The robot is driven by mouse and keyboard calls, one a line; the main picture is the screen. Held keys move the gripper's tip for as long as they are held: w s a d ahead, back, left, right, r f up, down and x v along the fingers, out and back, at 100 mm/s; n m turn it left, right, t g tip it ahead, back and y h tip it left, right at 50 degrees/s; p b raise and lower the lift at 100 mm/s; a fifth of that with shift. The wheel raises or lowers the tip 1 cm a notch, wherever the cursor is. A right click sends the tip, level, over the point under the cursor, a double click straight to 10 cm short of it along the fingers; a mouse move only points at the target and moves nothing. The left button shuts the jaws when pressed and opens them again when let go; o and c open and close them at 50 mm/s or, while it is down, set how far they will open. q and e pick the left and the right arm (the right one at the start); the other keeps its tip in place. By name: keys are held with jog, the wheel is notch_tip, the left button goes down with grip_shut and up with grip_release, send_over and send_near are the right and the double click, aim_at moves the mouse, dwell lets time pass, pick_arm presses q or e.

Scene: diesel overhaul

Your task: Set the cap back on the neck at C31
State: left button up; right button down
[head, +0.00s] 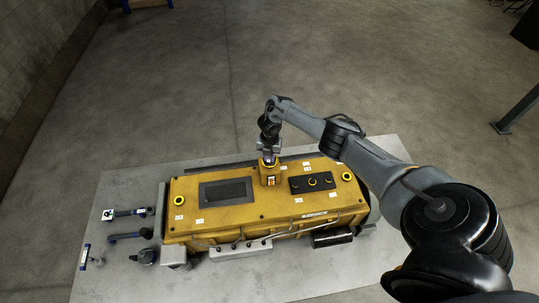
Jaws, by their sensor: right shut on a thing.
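My right gripper (268,156) reaches down from above the middle of the yellow engine cover (230,209). It is shut on the cap (269,161), a small dark piece mostly hidden by the fingers. Right below it a raised yellow neck (264,179) stands up from the cover, with a small orange and white label on its front. From this angle I cannot tell whether the cap touches the neck or is just above it. The label text is too small to read as C31. My left gripper is not in view.
The engine stands on a grey table (125,186). On the cover are a dark recessed panel (226,191), a black plate (312,182) and yellow rings (179,201). Several hand tools (128,237) lie at the left. The front of the table is mostly clear.

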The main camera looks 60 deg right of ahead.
jog(key=c, duration=1.5)
grip_release()
jog(key=shift+c, duration=0.2)
jog(key=o, duration=0.5)
jog(key=shift+c, duration=0.2)
jog(key=shift+o, duration=0.4)
